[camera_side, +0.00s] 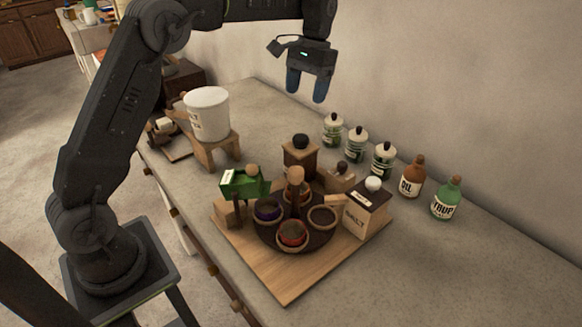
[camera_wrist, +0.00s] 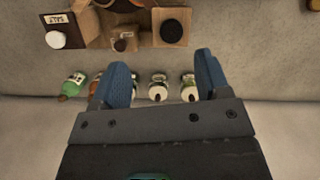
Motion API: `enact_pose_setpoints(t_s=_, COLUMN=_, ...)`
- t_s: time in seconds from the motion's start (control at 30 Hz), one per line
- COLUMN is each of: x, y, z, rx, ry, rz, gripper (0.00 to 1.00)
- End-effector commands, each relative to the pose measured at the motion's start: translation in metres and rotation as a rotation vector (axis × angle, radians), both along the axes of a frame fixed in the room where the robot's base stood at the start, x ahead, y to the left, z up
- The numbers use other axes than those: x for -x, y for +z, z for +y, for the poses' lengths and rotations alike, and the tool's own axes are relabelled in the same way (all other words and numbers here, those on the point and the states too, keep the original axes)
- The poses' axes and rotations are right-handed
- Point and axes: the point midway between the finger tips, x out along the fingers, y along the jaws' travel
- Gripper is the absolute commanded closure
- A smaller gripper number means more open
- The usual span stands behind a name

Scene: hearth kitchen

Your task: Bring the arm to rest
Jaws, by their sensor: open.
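My gripper (camera_side: 306,86) is raised well above the counter (camera_side: 470,275), near the wall, with its blue fingertips pointing down. It is apart from everything below it. In the wrist view my gripper (camera_wrist: 164,80) has its two blue fingers spread wide with nothing between them but the view of the counter. My arm reaches up from the left in the side view and bends over the counter.
A wooden board (camera_side: 285,285) holds a dark round tray with small bowls, a salt box (camera_side: 367,212) and a green container (camera_side: 242,184). Jars (camera_side: 357,145) and bottles (camera_side: 411,177) line the wall. A white tub (camera_side: 207,115) sits on a wooden stand. The counter's right front is clear.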

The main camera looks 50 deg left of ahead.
Motion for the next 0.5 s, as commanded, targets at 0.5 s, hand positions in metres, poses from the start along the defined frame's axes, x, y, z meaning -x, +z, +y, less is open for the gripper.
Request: enact_pose_setpoints(t_s=0.5, x=0.162, y=0.07, z=-0.048, rx=-0.047, ry=-0.09, rz=-0.412, gripper=0.31)
